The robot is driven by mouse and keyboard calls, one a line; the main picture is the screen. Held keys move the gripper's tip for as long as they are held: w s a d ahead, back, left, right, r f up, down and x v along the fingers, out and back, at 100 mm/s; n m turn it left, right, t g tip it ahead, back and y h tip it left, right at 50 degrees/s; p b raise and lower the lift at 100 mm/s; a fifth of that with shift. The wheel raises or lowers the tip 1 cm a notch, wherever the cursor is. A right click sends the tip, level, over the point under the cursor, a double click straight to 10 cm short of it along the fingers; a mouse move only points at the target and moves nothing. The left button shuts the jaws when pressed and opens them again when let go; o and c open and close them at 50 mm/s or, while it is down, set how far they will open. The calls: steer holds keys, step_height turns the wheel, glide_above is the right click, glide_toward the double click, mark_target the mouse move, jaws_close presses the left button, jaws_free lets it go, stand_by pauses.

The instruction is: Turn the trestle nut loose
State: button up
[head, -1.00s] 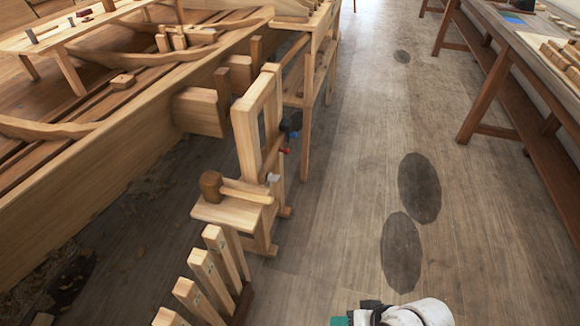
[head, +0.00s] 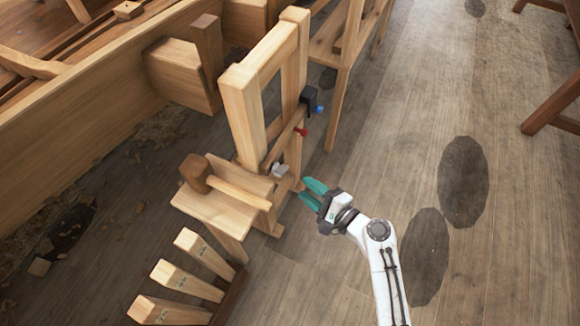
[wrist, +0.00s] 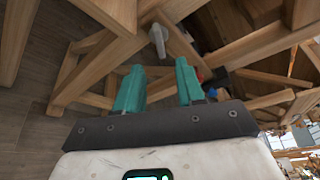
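The wooden trestle (head: 262,75) stands upright beside the hull. A small grey piece, which looks like the trestle nut (head: 281,170), sits low on its side. In the wrist view a grey nut or lever (wrist: 158,38) shows beyond the fingertips, roughly in line with the gap between them. My gripper (head: 307,189) has teal fingers and is just right of the trestle, near the grey piece and apart from it. In the wrist view my gripper (wrist: 160,66) is open with nothing between its fingers.
A mallet (head: 195,172) lies on the trestle's low shelf. A red knob (head: 301,132) and a black fitting with blue (head: 310,100) are higher on the trestle. Wooden wedge-like posts (head: 190,280) stand in front.

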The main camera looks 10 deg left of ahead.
mark_target(279, 169)
steer(key=b+x, duration=0.1)
steer(key=x, duration=0.8)
steer(key=shift+a, duration=0.15)
steer(key=shift+f+b, duration=0.15)
steer(key=shift+b, duration=0.15)
steer(key=c, duration=0.7)
